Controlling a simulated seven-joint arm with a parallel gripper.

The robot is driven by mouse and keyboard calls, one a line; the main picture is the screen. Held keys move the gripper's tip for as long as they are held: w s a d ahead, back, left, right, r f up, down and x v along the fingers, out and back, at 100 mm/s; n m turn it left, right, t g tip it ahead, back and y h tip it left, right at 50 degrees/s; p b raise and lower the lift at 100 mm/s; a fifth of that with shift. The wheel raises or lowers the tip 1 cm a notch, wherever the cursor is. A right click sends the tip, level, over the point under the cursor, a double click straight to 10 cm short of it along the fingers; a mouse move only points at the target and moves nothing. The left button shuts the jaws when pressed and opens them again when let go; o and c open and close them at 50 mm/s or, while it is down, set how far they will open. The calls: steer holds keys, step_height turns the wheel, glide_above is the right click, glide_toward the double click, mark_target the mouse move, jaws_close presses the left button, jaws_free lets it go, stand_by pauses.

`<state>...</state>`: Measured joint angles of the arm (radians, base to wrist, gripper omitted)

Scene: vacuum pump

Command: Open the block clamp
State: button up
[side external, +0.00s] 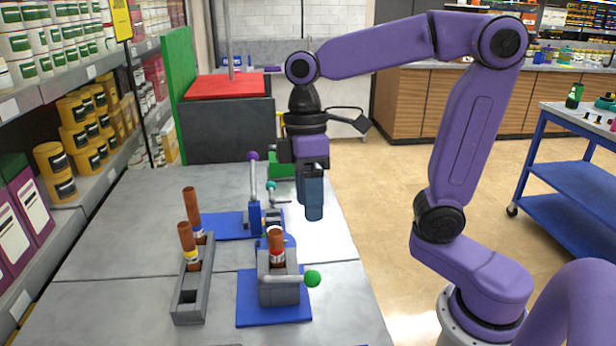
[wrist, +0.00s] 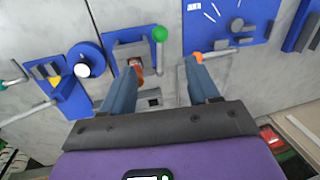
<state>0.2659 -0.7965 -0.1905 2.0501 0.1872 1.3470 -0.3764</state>
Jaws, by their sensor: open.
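The block clamp is a grey block (side external: 279,284) on a blue base plate (side external: 250,312). Its lever lies sideways to the right in the side view and ends in a green ball knob (side external: 312,278). In the wrist view the green knob (wrist: 160,33) shows just beyond my fingers. My gripper (side external: 314,215) points down, open and empty, behind and above the clamp in the side view. In the wrist view its two fingers (wrist: 166,62) are spread apart. The finger on the left partly covers the block.
A grey rack (side external: 190,300) to the left holds two upright brown cylinders. Behind the clamp, a blue fixture has an upright lever with a purple knob (side external: 253,156). A red-topped dark box (side external: 227,86) stands at the back. Bare grey table (side external: 120,245) lies left of the rack.

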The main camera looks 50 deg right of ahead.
steer(key=r, duration=0.3)
steer(key=shift+w+d, duration=0.2)
steer(key=shift+w, duration=0.05)
